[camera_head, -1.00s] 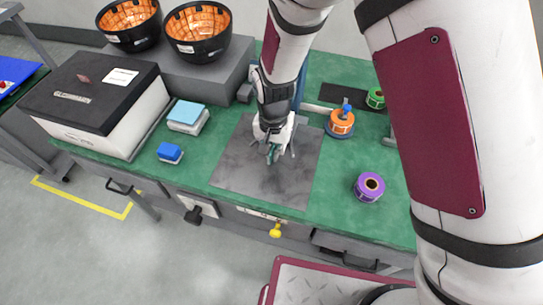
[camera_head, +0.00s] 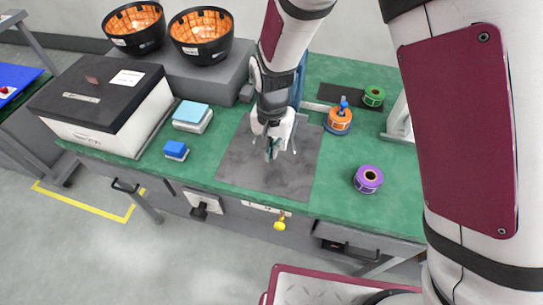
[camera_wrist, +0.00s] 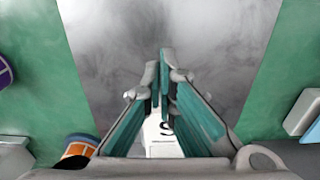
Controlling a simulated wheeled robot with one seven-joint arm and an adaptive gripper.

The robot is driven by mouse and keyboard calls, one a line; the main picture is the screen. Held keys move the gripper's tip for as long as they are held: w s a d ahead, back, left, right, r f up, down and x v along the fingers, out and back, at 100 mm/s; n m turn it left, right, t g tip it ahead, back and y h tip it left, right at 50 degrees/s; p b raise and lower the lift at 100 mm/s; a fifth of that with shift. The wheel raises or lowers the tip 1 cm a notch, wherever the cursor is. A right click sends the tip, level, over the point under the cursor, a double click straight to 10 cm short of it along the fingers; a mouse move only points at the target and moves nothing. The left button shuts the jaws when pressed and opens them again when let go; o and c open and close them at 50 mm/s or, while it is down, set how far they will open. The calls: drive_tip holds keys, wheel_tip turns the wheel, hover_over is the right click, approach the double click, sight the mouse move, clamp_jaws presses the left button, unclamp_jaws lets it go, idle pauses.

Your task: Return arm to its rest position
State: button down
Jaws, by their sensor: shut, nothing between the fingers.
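My gripper (camera_head: 270,152) is over the grey mat (camera_head: 262,183) on the green bench. It is shut and empty. In the wrist view my gripper (camera_wrist: 158,85) shows teal fingers with their tips almost together above the grey mat (camera_wrist: 120,40). A small white thing with a dark letter (camera_wrist: 163,140) shows partly between and behind the fingers; most of it is hidden. My arm reaches down from the top right in the head view.
An orange spool (camera_head: 339,122), a purple spool (camera_head: 368,180) and a green spool (camera_head: 374,96) stand right of the mat. A blue block (camera_head: 176,150), a light blue stack (camera_head: 192,117) and a black-lidded box (camera_head: 95,92) stand left. Two black bowls (camera_head: 201,35) sit on a grey riser.

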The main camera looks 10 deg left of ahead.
drive_tip(key=s+d+r+t+y, duration=0.1)
drive_tip(key=s+d+r, duration=0.1)
drive_tip(key=d+r, duration=0.75)
drive_tip(key=s+d+r+t, duration=0.1)
drive_tip(key=d+r, duration=0.5)
drive_tip(key=r, duration=0.6)
drive_tip(key=s+d+r+t, duration=0.1)
drive_tip(key=s+d+r, duration=0.2)
drive_tip(key=s+d, duration=0.3)
drive_tip(key=s+d+r+n+t+h, duration=0.1)
drive_tip(key=s+d+r, duration=0.2)
drive_tip(key=s+d, duration=0.3)
drive_tip(key=shift+s+r, duration=0.25)
drive_tip(key=shift+s, duration=0.85)
